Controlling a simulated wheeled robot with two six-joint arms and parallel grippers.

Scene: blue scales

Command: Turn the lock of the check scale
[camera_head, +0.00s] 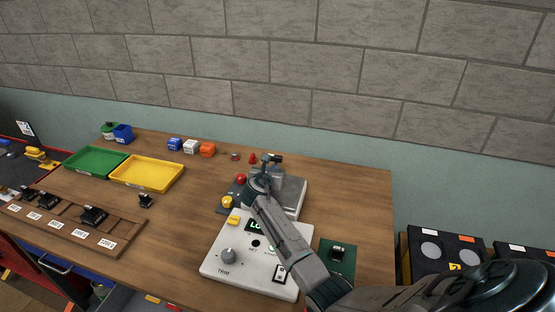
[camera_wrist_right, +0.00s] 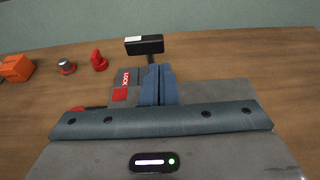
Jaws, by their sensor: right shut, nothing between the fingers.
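The check scale has a white front panel (camera_head: 222,271) with a TRIM knob, a partly hidden display and a grey plate (camera_head: 291,191) behind it. A black lever (camera_head: 271,158) on a short post stands at the back of the scale. In the right wrist view the lever (camera_wrist_right: 145,45) lies crosswise, close to a red LOCK label (camera_wrist_right: 122,79). My right gripper (camera_head: 259,180) is shut and empty above the plate. In the wrist view its fingertips (camera_wrist_right: 158,72) overlap the lever's post; I cannot tell whether they touch it. My left gripper is not in view.
Yellow (camera_head: 147,171) and green (camera_head: 95,159) trays lie to the left. The table's back right is bare.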

